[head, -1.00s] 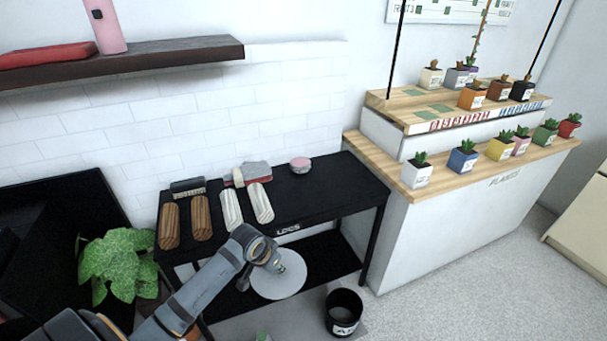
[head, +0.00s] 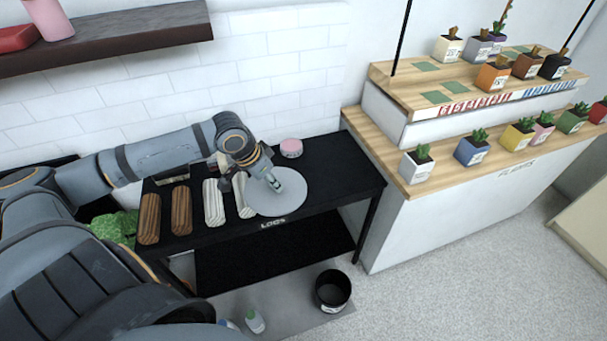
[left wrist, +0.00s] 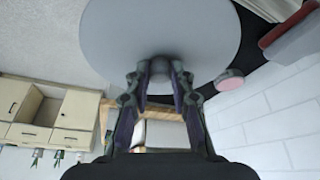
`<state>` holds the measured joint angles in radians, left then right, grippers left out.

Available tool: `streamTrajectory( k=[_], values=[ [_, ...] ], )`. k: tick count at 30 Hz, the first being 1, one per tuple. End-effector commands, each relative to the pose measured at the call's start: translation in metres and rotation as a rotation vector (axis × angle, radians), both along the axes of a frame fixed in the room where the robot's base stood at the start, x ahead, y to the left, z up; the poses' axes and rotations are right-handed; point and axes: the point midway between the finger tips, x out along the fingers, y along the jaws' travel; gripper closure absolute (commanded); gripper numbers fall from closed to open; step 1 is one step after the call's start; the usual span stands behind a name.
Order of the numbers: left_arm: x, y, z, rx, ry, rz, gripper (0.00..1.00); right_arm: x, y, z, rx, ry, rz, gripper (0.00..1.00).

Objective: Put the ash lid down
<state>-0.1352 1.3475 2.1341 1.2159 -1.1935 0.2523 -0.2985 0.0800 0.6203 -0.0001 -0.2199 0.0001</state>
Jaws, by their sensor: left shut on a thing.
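The ash lid is a pale grey round disc (head: 290,203). My left gripper (head: 272,182) is shut on its knob (left wrist: 160,67). In the head view the lid appears over the front right part of the black table (head: 335,170). I cannot tell whether it touches the top. In the left wrist view the lid (left wrist: 120,40) fills the upper middle, beyond my left gripper (left wrist: 160,84). The black ash bucket (head: 333,291) stands open on the grey floor mat below. My right gripper is not in view.
Brown and white logs (head: 181,212) lie on the table left of the lid. A pink round tin (head: 291,148) stands behind it. The table's right end looks clear. A plant counter (head: 395,220) stands to the right. Small bottles (head: 255,321) stand on the mat.

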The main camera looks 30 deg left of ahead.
Motion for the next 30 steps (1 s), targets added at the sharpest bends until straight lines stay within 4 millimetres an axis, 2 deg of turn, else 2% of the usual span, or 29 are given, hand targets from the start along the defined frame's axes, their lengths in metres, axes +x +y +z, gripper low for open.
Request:
streamTrajectory(
  k=[5, 8, 13, 17, 22, 25, 30],
  values=[
    [0.001, 0.000, -0.001, -0.002, -0.002, 0.001, 0.99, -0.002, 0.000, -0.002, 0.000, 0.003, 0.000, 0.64],
    [0.009, 0.003, -0.004, -0.005, -0.011, 0.006, 0.99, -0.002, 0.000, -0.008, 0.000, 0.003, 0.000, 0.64],
    [0.026, 0.002, -0.014, -0.015, -0.006, 0.001, 0.99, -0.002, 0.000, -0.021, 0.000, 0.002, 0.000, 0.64],
    [0.048, 0.007, -0.022, -0.014, -0.004, 0.002, 0.99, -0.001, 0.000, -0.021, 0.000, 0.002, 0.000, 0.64],
    [0.093, 0.018, -0.043, -0.012, 0.000, 0.000, 0.99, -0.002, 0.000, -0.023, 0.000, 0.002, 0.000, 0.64],
    [0.108, 0.024, -0.069, -0.006, 0.003, 0.001, 0.99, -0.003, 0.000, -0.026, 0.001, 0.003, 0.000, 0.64],
    [0.127, 0.031, -0.091, -0.001, 0.000, 0.000, 0.99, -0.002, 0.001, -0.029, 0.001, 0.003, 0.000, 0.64]
  ],
)
